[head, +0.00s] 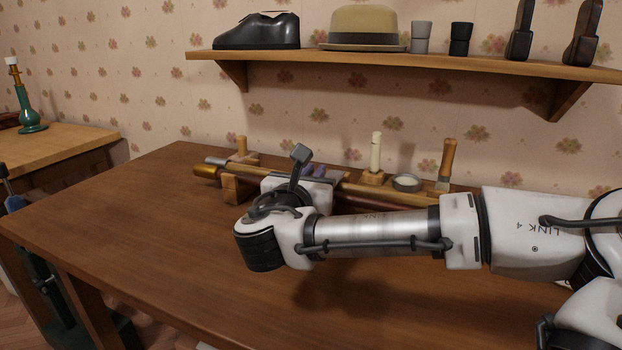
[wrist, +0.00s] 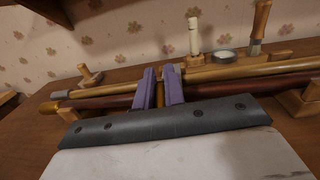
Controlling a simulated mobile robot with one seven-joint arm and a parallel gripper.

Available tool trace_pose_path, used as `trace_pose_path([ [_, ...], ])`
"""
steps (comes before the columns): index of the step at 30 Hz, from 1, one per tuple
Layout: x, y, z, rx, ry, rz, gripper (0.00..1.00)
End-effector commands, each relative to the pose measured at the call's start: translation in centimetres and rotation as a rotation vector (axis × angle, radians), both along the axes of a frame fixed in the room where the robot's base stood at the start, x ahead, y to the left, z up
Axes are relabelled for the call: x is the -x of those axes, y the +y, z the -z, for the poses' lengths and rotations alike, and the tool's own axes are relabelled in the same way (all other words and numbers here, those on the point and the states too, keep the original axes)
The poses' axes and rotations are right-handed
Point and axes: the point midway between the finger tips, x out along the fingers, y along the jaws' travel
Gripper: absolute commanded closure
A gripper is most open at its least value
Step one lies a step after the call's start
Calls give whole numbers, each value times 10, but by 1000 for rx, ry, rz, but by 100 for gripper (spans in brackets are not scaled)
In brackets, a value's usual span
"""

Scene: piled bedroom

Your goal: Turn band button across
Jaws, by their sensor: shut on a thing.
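A dark red-brown rod (wrist: 110,102) lies level on wooden cradles, with a brassy end at the left. My gripper (wrist: 162,72) reaches over this rod with its two purple fingers side by side along it. The fingers are shut on a narrow tan piece (wrist: 160,95) at the rod, apparently the band button; its shape and turn are mostly hidden between them. In the head view my gripper (head: 320,172) shows only as a bit of purple behind my wrist, and the rod's brassy end (head: 205,171) sticks out to the left.
A lighter wooden rod (wrist: 250,70) lies just behind. A pale candle-like stick (head: 376,152), a small round dish (head: 407,182) and a wood-handled brush (head: 446,165) stand behind it. A shelf (head: 400,62) with a shoe and a hat hangs above. The table's left front (head: 130,220) is clear.

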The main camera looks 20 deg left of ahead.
Motion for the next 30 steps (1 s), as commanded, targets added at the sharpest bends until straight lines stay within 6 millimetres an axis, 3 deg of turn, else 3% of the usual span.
trace_pose_path([
  [23, -1, -2, 0, -1, 0, 107, 100],
  [24, -1, -3, 0, -1, -1, 107, 86],
  [28, -1, -2, 0, -1, -1, 106, 70],
  [30, -1, -2, 0, -1, -1, 106, 67],
])
